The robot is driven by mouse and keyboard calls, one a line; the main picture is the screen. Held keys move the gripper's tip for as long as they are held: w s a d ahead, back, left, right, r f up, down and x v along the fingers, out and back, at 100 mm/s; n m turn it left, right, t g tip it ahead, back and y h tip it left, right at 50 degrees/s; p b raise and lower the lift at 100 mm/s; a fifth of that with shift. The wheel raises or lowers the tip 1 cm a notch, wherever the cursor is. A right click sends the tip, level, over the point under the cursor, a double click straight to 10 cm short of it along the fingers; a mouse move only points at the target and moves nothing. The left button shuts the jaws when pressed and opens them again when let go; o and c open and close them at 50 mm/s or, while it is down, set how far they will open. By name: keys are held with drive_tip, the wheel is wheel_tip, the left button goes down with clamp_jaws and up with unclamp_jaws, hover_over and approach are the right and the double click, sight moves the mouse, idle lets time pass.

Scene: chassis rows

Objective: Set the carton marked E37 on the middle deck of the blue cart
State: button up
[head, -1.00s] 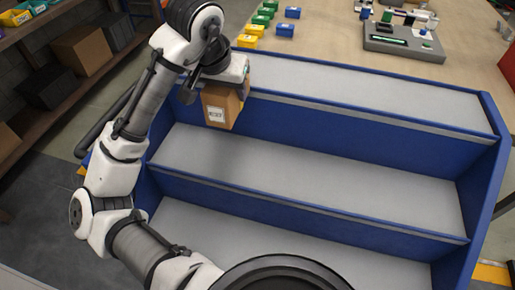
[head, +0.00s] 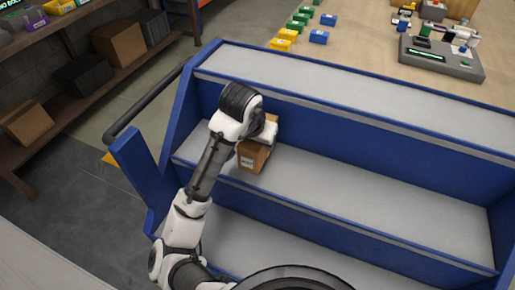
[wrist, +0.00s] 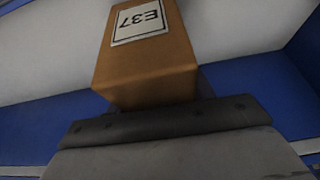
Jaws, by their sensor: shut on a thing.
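The carton marked E37 (head: 253,157) is a small brown box with a white label. The label reads E37, upside down, in the wrist view (wrist: 150,60). My gripper (head: 262,138) is shut on the carton, at the left end of the blue cart's middle deck (head: 350,184). The carton is at or just above that deck; I cannot tell whether it touches. The blue cart (head: 370,125) has stepped grey decks with blue risers. The gripper's fingertips are mostly hidden in the head view.
The middle deck is clear to the right of the carton. The top deck (head: 300,75) is empty. A cart handle (head: 150,98) sticks out at left. Behind are a wooden table (head: 370,60) with small coloured boxes and a shelf (head: 90,105) with cartons at left.

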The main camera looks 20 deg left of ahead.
sight(250, 144)
drive_tip(key=shift+f, duration=1.5)
drive_tip(key=shift+f, duration=0.1)
drive_tip(key=o, duration=1.4)
drive_tip(key=p+v, duration=0.1)
drive_tip(key=v, duration=1.1)
drive_tip(key=shift+w, duration=0.1)
